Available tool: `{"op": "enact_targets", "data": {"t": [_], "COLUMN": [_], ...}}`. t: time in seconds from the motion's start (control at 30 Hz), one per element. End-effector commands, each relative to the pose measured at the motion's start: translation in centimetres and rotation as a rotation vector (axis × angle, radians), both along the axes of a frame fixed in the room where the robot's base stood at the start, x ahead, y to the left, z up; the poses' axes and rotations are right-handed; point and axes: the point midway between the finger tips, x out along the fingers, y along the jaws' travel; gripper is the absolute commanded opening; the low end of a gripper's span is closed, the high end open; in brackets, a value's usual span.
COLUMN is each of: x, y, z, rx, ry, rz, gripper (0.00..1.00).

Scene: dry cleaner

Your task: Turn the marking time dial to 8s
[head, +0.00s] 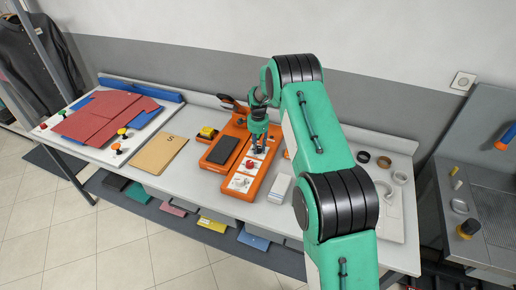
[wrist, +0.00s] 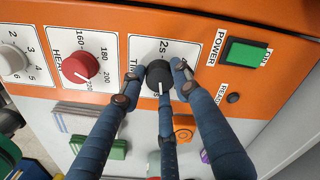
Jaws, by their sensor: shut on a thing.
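The time dial (wrist: 158,75) is a black knob on a white plate of the orange machine (head: 262,178). In the wrist view its white pointer line faces down, towards the bottom of the picture. A "2s" label is above it; the lower part of its scale is hidden by my fingers. My gripper (wrist: 155,90) is shut on the dial, its blue jointed fingers around the knob's sides and lower edge. In the head view my gripper (head: 259,145) is over the machine and the dial cannot be made out.
In the wrist view, a red heat dial (wrist: 79,68) and a white numbered dial (wrist: 11,60) are left of the time dial. A green power switch (wrist: 243,56) is close on its right. A brown folder (head: 159,154) lies left of the machine in the head view.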

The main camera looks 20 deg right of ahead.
Motion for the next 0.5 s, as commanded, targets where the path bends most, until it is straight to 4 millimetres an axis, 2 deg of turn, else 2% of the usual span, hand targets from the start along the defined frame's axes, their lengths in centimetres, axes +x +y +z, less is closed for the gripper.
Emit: {"op": "enact_targets", "data": {"t": [0.2,0.5], "x": [0.0,0.01], "y": [0.02,0.02], "z": [-0.05,-0.01], "rx": [0.0,0.0], "ry": [0.0,0.0], "rz": [-0.096,-0.132], "gripper": [0.05,0.05]}}
